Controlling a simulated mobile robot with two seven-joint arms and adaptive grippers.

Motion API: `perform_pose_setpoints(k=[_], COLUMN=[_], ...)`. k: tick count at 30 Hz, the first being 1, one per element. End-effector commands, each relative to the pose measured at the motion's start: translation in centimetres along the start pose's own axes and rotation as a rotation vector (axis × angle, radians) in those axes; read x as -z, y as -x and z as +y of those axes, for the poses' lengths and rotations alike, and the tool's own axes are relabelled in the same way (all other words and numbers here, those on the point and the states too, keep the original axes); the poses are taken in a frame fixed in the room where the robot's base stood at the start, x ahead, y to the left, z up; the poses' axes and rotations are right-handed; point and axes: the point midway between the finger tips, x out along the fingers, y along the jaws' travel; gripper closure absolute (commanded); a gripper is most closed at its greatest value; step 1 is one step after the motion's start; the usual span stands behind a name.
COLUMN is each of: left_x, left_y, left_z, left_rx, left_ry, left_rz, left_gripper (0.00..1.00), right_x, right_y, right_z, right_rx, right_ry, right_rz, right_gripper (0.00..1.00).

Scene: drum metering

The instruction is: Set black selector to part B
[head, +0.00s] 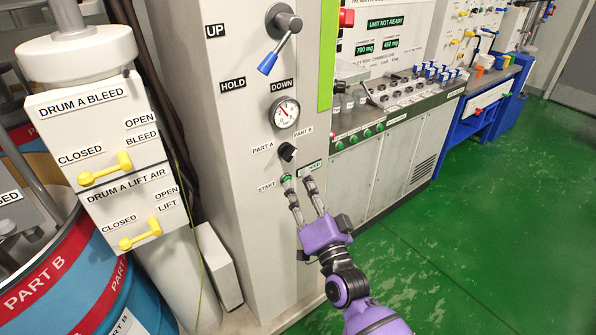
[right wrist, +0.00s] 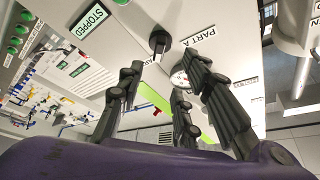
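The black selector (head: 287,151) is a small round knob on the grey column, between the PART A label (head: 263,148) and the PART B label (head: 303,133). I cannot tell surely which label it points to. In the right wrist view the knob (right wrist: 159,42) stands out from the panel beyond the fingers, with the PART A label beside it. My right gripper (head: 299,182) is open and empty, with its fingertips just below the selector, close to the START button (head: 287,179). The fingers appear apart from the knob. My left gripper is not in view.
Above the selector are a pressure gauge (head: 285,113) and a blue-tipped lever (head: 280,43) labelled UP, HOLD, DOWN. White drum A valve boxes with yellow handles (head: 106,169) stand left. A bench with green buttons (head: 352,140) is at right. Green floor (head: 460,220) is open there.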

Motion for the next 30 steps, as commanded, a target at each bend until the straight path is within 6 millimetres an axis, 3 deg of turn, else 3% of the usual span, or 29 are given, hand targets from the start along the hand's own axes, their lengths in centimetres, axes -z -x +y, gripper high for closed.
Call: perform_pose_setpoints(k=[7, 23, 27, 30], left_x=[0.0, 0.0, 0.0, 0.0], left_y=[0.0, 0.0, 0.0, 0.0], left_z=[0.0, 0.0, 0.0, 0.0], left_rx=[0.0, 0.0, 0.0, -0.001], left_ry=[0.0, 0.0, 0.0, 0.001], left_rz=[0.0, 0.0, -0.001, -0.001], left_gripper=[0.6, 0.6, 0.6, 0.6], right_x=[0.1, -0.1, -1.5, -3.6], right_y=[2.4, 2.5, 2.5, 6.2], right_z=[0.0, 0.0, 0.2, 3.4], right_rx=[0.001, -0.001, -0.021, -0.109], right_ry=[0.001, 0.015, 0.186, 0.356], right_rz=[0.001, -0.005, -0.093, -0.206], right_gripper=[0.67, 0.67, 0.67, 0.67])
